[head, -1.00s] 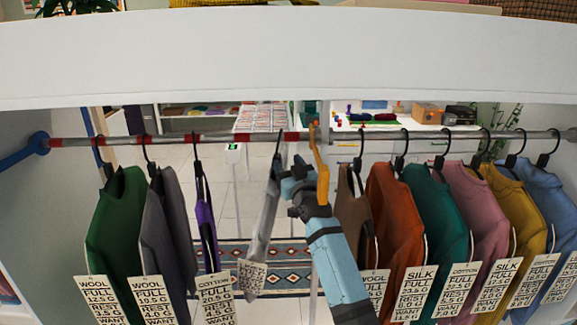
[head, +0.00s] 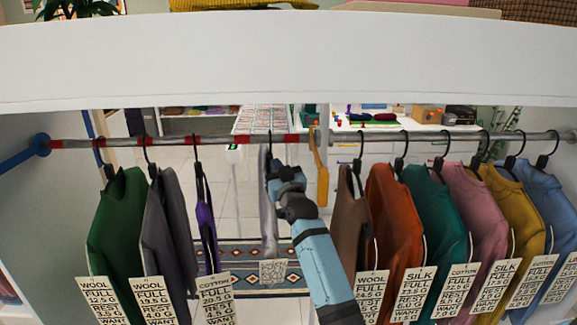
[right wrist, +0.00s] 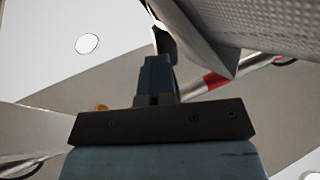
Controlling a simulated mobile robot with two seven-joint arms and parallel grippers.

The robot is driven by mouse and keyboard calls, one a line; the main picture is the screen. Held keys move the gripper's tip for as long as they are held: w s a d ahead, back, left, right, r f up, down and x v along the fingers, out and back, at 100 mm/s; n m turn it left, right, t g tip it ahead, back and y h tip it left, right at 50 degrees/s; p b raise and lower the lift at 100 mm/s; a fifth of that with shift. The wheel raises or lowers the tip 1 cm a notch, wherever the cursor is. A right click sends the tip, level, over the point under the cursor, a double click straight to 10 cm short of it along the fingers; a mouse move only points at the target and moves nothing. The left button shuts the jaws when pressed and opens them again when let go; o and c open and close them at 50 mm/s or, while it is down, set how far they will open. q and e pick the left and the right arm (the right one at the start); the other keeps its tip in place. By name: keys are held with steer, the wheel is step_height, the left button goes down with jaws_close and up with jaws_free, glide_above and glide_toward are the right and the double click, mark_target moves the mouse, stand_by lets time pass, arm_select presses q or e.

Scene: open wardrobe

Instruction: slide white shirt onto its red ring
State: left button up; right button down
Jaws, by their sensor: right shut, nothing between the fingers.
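The white shirt (head: 268,215) hangs nearly edge-on from the rod (head: 340,135) in the head view. Its dark hook (head: 269,142) sits on bare rod between two red rings, one on its left (head: 243,139) and one on its right (head: 291,139). My right gripper (head: 273,163) is shut and empty, at the shirt's upper right side, close to or touching it. In the right wrist view the shut fingers (right wrist: 160,65) are beside pale cloth (right wrist: 195,35), with a red ring (right wrist: 213,81) behind. My left gripper is not in view.
Purple (head: 205,225), grey (head: 165,220) and green (head: 117,215) garments hang left. A brown garment (head: 350,225) and several coloured shirts hang right. An orange piece (head: 319,170) hangs by the rod right of my gripper. Rod gaps flank the white shirt.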

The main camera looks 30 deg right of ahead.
steer(key=w+a, duration=0.4)
steer(key=a, duration=0.2)
steer(key=shift+a+p, duration=0.2)
steer(key=shift+p, duration=0.25)
steer(key=c, duration=1.4)
jaws_free()
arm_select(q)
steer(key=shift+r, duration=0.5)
arm_select(e)
steer(key=shift+s+d, duration=0.1)
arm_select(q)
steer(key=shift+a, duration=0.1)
